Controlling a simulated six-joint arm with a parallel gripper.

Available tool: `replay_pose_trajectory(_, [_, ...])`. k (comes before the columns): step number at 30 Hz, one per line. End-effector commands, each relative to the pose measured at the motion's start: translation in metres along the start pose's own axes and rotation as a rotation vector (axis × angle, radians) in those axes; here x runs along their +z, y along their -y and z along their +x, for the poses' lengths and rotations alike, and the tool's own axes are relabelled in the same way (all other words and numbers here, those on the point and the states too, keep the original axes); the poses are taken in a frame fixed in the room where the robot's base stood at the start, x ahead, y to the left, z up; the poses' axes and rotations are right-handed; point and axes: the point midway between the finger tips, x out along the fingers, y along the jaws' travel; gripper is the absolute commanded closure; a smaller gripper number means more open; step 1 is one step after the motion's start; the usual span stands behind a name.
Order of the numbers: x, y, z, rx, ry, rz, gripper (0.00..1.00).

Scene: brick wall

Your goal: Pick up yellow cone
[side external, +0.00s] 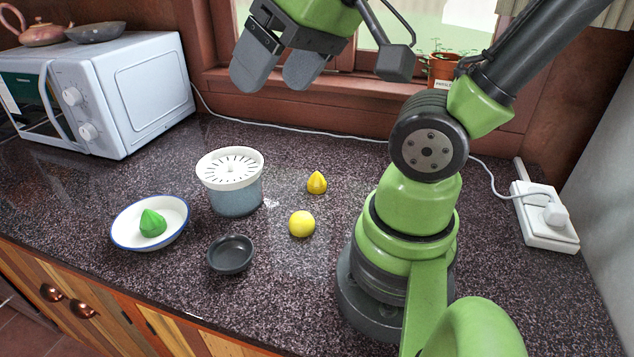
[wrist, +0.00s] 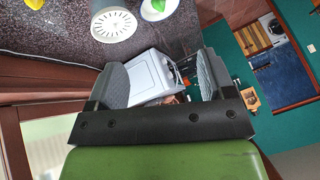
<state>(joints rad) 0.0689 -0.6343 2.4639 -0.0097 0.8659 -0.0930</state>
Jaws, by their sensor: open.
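The yellow cone (side external: 317,183) stands upright on the dark speckled counter, behind a yellow ball (side external: 302,223). My gripper (side external: 270,82) is open and empty, high above the counter near the window, up and to the left of the cone. In the wrist view my gripper's two fingers (wrist: 163,82) are spread apart with nothing held between them. A yellow thing (wrist: 35,3) is cut off at the top left of the wrist view; I cannot tell whether it is the cone or the ball.
A blue-grey pot with a slotted white lid (side external: 231,182) stands left of the cone. A small dark bowl (side external: 231,254) and a white plate (side external: 172,222) with a green cone (side external: 152,223) are nearby. A microwave (side external: 105,90) stands back left; a white cable (side external: 300,131) runs along the wall.

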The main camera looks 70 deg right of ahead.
Motion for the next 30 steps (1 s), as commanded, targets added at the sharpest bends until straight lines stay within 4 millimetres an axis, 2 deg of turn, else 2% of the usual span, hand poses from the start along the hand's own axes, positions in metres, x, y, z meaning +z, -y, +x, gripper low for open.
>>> replay_pose_trajectory(6, [-0.041, -0.055, 0.046, 0.177, 0.134, -0.13, 0.24])
replay_pose_trajectory(11, [-0.054, -0.115, 0.084, 0.246, 0.271, -0.238, 0.24])
replay_pose_trajectory(14, [-0.05, -0.156, 0.107, 0.254, 0.366, -0.301, 0.24])
replay_pose_trajectory(18, [-0.031, -0.209, 0.135, 0.229, 0.478, -0.378, 0.24])
replay_pose_trajectory(21, [-0.015, -0.236, 0.149, 0.201, 0.533, -0.42, 0.24])
replay_pose_trajectory(24, [-0.004, -0.252, 0.158, 0.177, 0.565, -0.448, 0.24])
replay_pose_trajectory(30, [0.011, -0.264, 0.175, 0.159, 0.584, -0.466, 0.24])
